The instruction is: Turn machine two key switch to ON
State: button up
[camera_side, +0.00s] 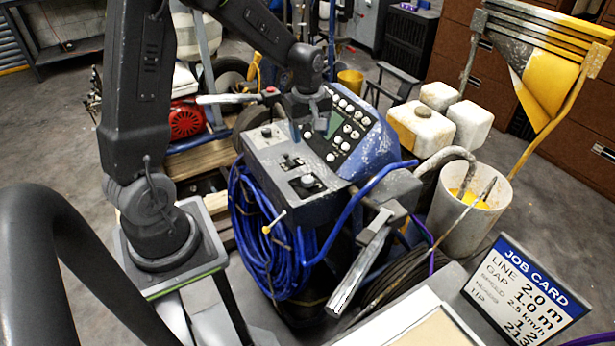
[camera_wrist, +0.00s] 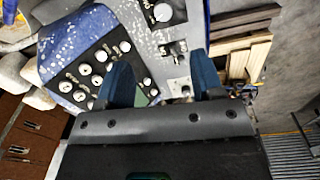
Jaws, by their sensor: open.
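The striper's control unit has a grey top plate (camera_side: 262,160) and a blue sloped panel (camera_side: 375,135) with several white dials. On the plate in the side view are a round control (camera_side: 266,131), a small switch (camera_side: 290,161) and a black-based knob (camera_side: 307,181). The wrist view shows the knob (camera_wrist: 162,12), the small switch (camera_wrist: 173,48) and the round control (camera_wrist: 181,88). I cannot read which is machine two's key switch. My gripper (camera_side: 297,132) is above the plate's panel-side edge, pointing down. Its blue fingers (camera_wrist: 160,62) are apart, with nothing held between them.
A coil of blue hose (camera_side: 262,235) hangs below the plate. A grey lever handle (camera_side: 360,265) sticks out at the front right. A job card (camera_side: 525,292) stands at lower right. A bucket (camera_side: 465,205) and white containers (camera_side: 425,125) stand to the right.

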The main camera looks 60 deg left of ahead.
aim_at(307, 178)
jog(key=shift+n, duration=0.7)
jog(key=f, duration=0.5)
jog(key=a+f, duration=0.1)
jog(key=f, duration=1)
jog(key=shift+w+a+f, duration=0.15)
jog(key=shift+w+a, duration=0.1)
jog(key=shift+a, duration=0.05)
jog(key=c, duration=0.9)
